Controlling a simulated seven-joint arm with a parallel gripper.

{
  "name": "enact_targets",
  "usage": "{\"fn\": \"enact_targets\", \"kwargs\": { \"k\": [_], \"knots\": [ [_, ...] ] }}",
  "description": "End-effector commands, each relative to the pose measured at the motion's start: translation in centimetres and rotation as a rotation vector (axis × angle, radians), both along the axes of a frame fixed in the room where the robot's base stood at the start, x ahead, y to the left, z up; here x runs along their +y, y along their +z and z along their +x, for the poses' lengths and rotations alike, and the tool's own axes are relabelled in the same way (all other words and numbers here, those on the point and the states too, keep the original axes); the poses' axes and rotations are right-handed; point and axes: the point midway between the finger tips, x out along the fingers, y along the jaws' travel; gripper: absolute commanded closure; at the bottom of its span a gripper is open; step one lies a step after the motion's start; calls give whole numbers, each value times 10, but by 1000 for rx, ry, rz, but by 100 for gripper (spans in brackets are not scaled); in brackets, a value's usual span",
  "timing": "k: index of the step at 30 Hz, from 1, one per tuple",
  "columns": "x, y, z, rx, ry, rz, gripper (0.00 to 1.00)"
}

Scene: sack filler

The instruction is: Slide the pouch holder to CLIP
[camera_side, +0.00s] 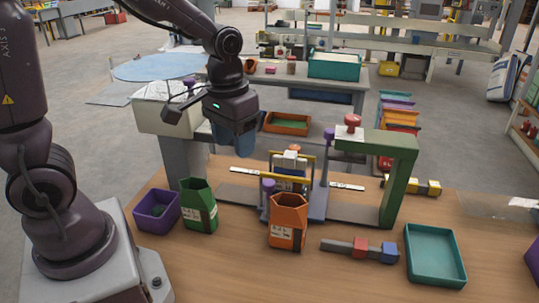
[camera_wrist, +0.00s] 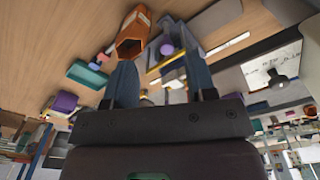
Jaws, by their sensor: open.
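The pouch holder (camera_side: 290,184) appears to be the blue-grey carriage with yellow bars and a purple knob (camera_side: 268,187), standing on a track at mid-table. White label strips (camera_side: 242,170) (camera_side: 346,186) lie along the track; their lettering is too small to read, so I cannot tell which one is CLIP. My gripper (camera_side: 234,150) is raised, up and left of the holder, and apart from it. In the wrist view my gripper (camera_wrist: 161,68) shows two spread blue-grey fingers with nothing held. The purple knob (camera_wrist: 166,49) and part of the holder show between and beyond them.
An orange pouch (camera_side: 287,222) stands in front of the holder. A green pouch (camera_side: 199,208) and purple bin (camera_side: 158,211) stand left. A green frame (camera_side: 398,180) with a red knob (camera_side: 352,121) rises right. A teal tray (camera_side: 433,254) and a coloured block tool (camera_side: 360,248) lie front right.

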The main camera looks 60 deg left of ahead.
Motion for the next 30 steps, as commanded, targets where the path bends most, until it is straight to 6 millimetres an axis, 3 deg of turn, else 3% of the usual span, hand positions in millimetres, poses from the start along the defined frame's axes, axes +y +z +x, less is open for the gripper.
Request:
{"fn": "enact_targets", "kwargs": {
  "k": [1,6,10,12,20,30],
  "knots": [
    [3,-17,12,40,50,-3,49],
    [13,-64,47,107,239,0,49],
    [19,-84,70,99,380,3,49],
    [20,-78,83,58,451,-2,49],
    [20,-83,84,49,523,-5,49],
    [20,-121,84,50,520,-5,49]
  ]
}}
